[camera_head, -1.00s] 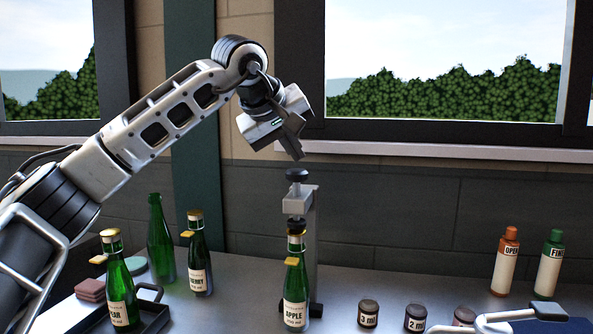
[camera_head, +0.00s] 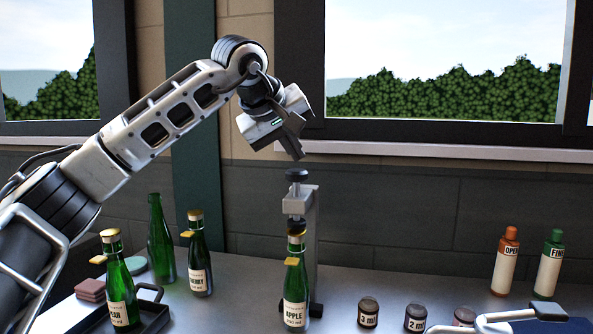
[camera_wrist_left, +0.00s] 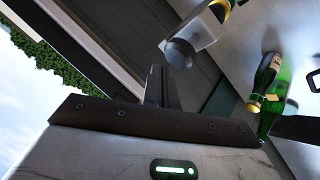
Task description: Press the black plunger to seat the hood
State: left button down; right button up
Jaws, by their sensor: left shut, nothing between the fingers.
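The black plunger (camera_head: 296,175) tops the grey capsuling stand (camera_head: 312,215) in the head view. My left gripper (camera_head: 298,156) is shut and empty, pointing down just above the plunger with a small gap. In the left wrist view the round plunger top (camera_wrist_left: 180,53) shows beyond the shut fingers (camera_wrist_left: 158,88). My right gripper cannot be made out; only a white and dark part shows at the lower right.
The PEAR bottle (camera_head: 121,292) stands in a dark tray (camera_head: 155,318) at left. A second labelled bottle (camera_head: 199,262) and a bare green bottle (camera_head: 160,245) stand behind. Small jars (camera_head: 368,313) and the OPEN (camera_head: 507,265) and green-capped (camera_head: 550,268) bottles are at right.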

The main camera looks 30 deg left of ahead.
aim_at(295, 171)
pick_arm(q)
jog(key=shift+f, duration=0.15)
jog(key=shift+f, duration=0.3)
jog(key=shift+f, duration=0.2)
dwell(0.5)
jog(key=shift+s+d+f+b, duration=0.1)
jog(key=shift+f+b, duration=0.85)
jog(key=shift+f, duration=0.45)
dwell(0.9)
jog(key=shift+r, duration=0.1)
jog(key=shift+w+r+p, duration=0.2)
jog(key=shift+r+p, duration=1.25)
jog(key=shift+p, duration=0.05)
jog(key=shift+r, duration=0.1)
